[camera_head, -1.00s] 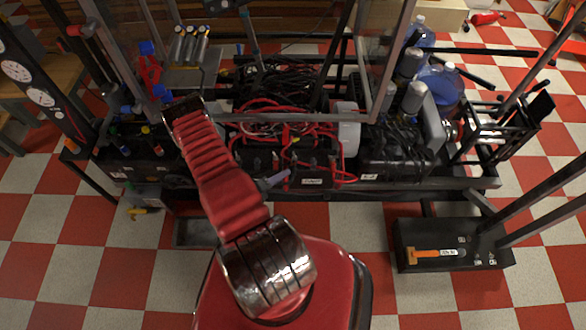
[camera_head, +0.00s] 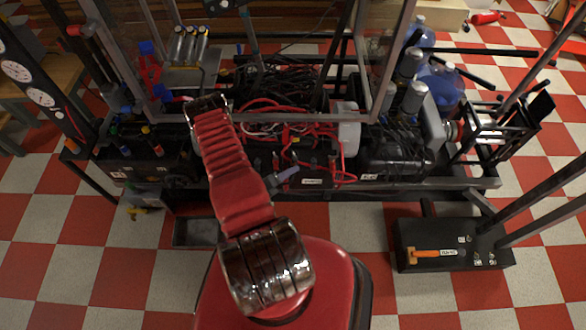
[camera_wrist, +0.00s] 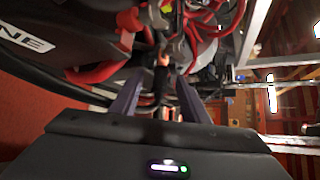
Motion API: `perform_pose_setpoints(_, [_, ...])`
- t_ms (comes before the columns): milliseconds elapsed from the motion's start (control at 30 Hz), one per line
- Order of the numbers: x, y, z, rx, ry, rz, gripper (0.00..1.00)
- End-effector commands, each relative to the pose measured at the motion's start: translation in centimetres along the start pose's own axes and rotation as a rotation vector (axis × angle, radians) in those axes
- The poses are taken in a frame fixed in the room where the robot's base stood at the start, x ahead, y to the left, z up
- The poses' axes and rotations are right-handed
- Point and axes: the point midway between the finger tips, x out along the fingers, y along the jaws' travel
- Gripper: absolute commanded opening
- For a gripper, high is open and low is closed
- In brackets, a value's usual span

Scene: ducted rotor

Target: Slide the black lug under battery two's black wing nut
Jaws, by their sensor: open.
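My gripper (camera_head: 287,175) is at the front edge of the middle black battery box (camera_head: 312,181), in front of the red cables. In the wrist view its two grey-purple fingers (camera_wrist: 158,98) stand apart, so it is open. A dark upright piece with a reddish-orange top (camera_wrist: 162,62) shows between and beyond the fingers; I cannot tell whether they touch it. The black lug and the black wing nut are too small and dark to make out. I cannot tell which battery is battery two.
Red cables (camera_head: 265,103) and a black cable bundle (camera_head: 275,80) crowd the cart behind my gripper. A metal frame bar (camera_head: 290,117) crosses above them. A black box (camera_head: 140,160) stands left, another (camera_head: 390,155) right. An orange-handled hammer (camera_head: 432,253) lies on a black base at lower right.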

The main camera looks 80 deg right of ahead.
Motion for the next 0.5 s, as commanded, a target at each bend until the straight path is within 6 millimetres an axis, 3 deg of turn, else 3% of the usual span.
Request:
perform_pose_setpoints(67, [0.00, -0.01, 0.00, 0.000, 0.000, 0.000, 0.42])
perform_pose_setpoints(500, [0.00, -0.01, -0.01, 0.000, 0.000, 0.000, 0.11])
